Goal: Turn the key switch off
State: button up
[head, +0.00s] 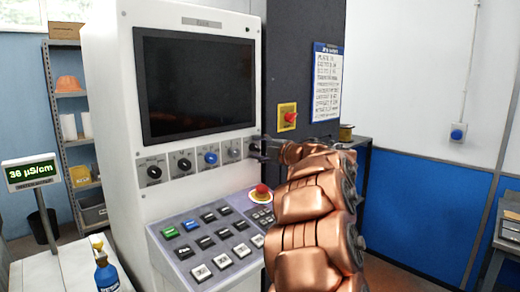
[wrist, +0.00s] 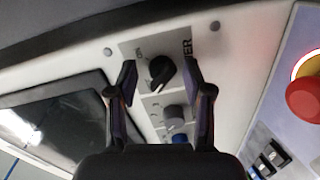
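A black rotary switch (wrist: 161,72) with a pale edge on its handle sits on a grey plate in the wrist view. Its plate bears "ON" on one side and lettering ending in "ER" on another; no separate key is clear. My gripper (wrist: 159,78) is open, with one finger on either side of this switch in the picture and a visible gap to each. Depth to the panel is hard to tell. In the head view my gripper (head: 262,150) is at the right end of the switch row and hides most of that end switch.
A grey knob and a blue knob (head: 211,157) sit left of the end switch, with black knobs (head: 154,171) beyond. A red emergency button (head: 261,192) and several push buttons lie on the sloped console below. The dark screen (head: 195,85) is above.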

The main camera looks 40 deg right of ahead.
jog(key=shift+s, duration=0.1)
jog(key=s, duration=1.1)
jog(key=shift+s+a+r, duration=0.2)
jog(key=shift+s+r, duration=0.15)
jog(key=shift+s, duration=0.05)
